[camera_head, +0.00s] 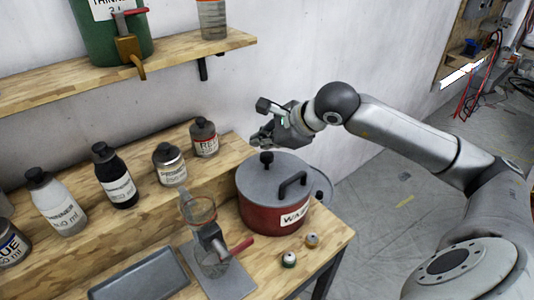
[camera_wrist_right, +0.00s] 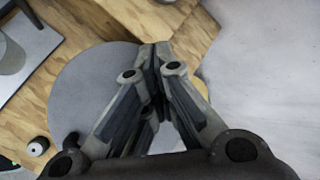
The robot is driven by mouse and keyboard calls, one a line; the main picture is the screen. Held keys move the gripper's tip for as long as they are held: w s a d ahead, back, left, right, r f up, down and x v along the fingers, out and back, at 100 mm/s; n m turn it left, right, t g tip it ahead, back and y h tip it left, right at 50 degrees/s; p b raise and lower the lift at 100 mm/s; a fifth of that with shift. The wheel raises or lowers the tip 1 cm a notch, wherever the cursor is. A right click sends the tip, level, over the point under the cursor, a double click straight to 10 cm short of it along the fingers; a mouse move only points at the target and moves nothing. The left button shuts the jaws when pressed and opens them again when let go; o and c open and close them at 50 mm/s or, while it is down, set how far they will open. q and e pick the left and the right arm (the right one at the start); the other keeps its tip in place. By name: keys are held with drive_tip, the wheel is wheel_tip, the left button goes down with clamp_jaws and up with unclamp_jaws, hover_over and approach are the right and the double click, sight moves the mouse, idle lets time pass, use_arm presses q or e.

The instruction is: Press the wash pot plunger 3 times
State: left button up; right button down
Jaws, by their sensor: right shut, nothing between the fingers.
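The wash pot (camera_head: 268,213) is red with a grey lid and a label starting "WAS", partly turned out of sight. It stands on the wooden bench. Its black plunger knob (camera_head: 267,157) rises from the lid near the back, and a dark bar handle (camera_head: 293,184) sits nearer the front. My right gripper (camera_head: 259,141) is shut and empty, just above the knob; I cannot tell whether they touch. In the right wrist view the shut fingers (camera_wrist_right: 154,52) lie over the grey lid (camera_wrist_right: 82,88) and hide the knob. My left gripper is not in view.
Several bottles, including a black one (camera_head: 115,178), stand on a raised step behind. A glass-and-metal device with a red handle (camera_head: 240,247), two small jars (camera_head: 288,259) and a grey tray (camera_head: 140,277) are near the pot. An upper shelf (camera_head: 60,85) hangs at left.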

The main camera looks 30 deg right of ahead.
drive_tip(key=shift+r+p, duration=1.35)
drive_tip(key=shift+r, duration=1.05)
drive_tip(key=r+m+p, duration=0.1)
drive_tip(key=m, duration=0.5)
drive_tip(key=d+r+m, duration=0.1)
drive_tip(key=m, duration=0.5)
drive_tip(key=d+r+m+h+p, duration=0.1)
drive_tip(key=m, duration=0.6)
drive_tip(key=shift+w+r+p, duration=0.2)
drive_tip(key=shift+r+p, duration=0.1)
drive_tip(key=shift+r, duration=0.1)
drive_tip(key=shift+f, duration=0.15)
drive_tip(key=b, duration=0.5)
hover_over(266, 155)
drive_tip(key=d, duration=0.1)
drive_tip(key=f, duration=0.7)
drive_tip(key=shift+d+f, duration=0.2)
drive_tip(key=shift+f, duration=0.1)
drive_tip(key=shift+w+f+b, duration=0.1)
drive_tip(key=shift+f+b, duration=0.4)
drive_tip(key=shift+b, duration=0.15)
